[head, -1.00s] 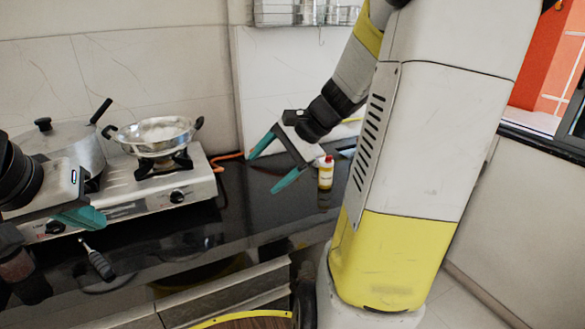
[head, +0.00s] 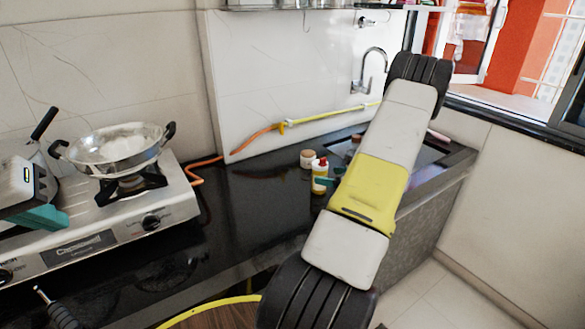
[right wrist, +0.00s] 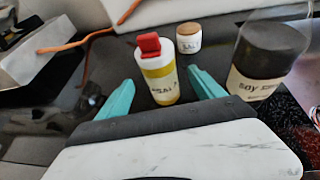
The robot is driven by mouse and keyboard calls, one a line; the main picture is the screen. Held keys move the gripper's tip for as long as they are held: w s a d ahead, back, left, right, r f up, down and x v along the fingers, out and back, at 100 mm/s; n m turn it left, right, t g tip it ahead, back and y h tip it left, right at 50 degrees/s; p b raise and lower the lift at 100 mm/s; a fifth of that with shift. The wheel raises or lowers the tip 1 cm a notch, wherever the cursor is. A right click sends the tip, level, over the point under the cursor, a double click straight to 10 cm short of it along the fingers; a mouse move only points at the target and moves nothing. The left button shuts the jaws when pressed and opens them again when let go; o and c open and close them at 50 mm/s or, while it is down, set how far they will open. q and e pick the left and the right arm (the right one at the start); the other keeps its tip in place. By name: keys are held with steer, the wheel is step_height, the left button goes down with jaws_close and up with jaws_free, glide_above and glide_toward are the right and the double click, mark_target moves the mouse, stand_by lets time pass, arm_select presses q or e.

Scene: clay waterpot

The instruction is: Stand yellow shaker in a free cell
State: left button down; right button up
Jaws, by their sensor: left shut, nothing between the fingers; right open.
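The yellow shaker (head: 319,180) stands upright on the black counter, with a red cap and a pale label. It shows in the right wrist view (right wrist: 160,86) between the two teal fingers of my right gripper (right wrist: 160,78), which is open, with visible space beside the shaker. In the head view my right arm hides most of that gripper. My left gripper (head: 38,217) is at the left edge by the stove, shut and empty. I cannot make out a cell in these frames.
A small jar with a brown lid (right wrist: 188,40) stands behind the shaker. A dark-capped soy bottle (right wrist: 262,66) is close on the right. The stove (head: 110,232) holds a metal pan (head: 118,148). An orange hose (head: 250,139) runs along the wall. A sink lies right.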

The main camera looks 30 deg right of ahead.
mark_target(320, 175)
steer(key=x, duration=0.6)
steer(key=shift+f, duration=0.3)
steer(key=shift+s, duration=0.1)
steer(key=c, duration=1.5)
steer(key=shift+r, duration=0.1)
steer(key=shift+c, duration=0.2)
